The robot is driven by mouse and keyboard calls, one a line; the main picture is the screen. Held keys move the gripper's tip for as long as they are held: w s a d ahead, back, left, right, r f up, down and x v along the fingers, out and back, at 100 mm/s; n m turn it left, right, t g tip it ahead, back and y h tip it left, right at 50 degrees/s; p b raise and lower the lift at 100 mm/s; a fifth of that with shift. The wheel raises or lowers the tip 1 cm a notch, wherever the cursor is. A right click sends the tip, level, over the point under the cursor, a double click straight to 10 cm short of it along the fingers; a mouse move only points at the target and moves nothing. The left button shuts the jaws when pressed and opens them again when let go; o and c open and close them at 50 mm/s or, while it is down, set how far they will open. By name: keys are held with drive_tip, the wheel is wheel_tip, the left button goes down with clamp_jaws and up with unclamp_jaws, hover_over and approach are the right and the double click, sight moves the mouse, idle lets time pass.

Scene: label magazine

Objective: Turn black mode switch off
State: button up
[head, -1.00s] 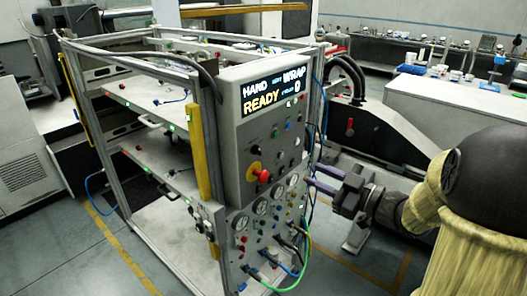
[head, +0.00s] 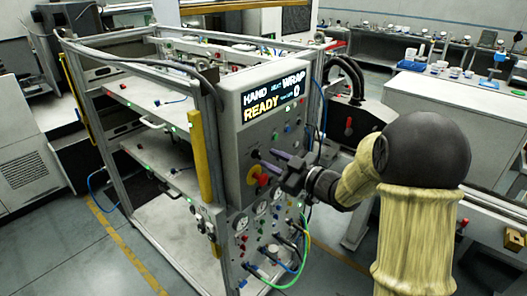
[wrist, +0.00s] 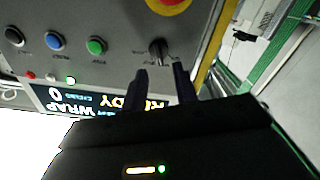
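The black mode switch (wrist: 157,50) sits on the grey control panel, between a green button and the yellow panel edge in the wrist view. Its setting cannot be read clearly. My gripper (wrist: 160,69) is open and empty, its two dark fingers pointing at the panel. The switch lies just past the fingertips, roughly in line with the gap between them; no grip shows. In the head view, my gripper (head: 264,156) is at the panel, just above the emergency stop, and its fingers partly hide the switch area. The display (head: 272,98) reads HAND, WRAP, READY and 0.
The red and yellow emergency stop (head: 259,180) is close below my fingers. Blue (wrist: 54,41) and green (wrist: 97,45) buttons sit beside the switch. Gauges and hoses fill the lower panel. A yellow post (head: 200,155) stands left of the panel.

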sight(259, 154)
drive_tip(key=shift+p+x, duration=0.4)
drive_tip(key=shift+x, duration=1.4)
drive_tip(key=shift+c, duration=0.2)
clamp_jaws()
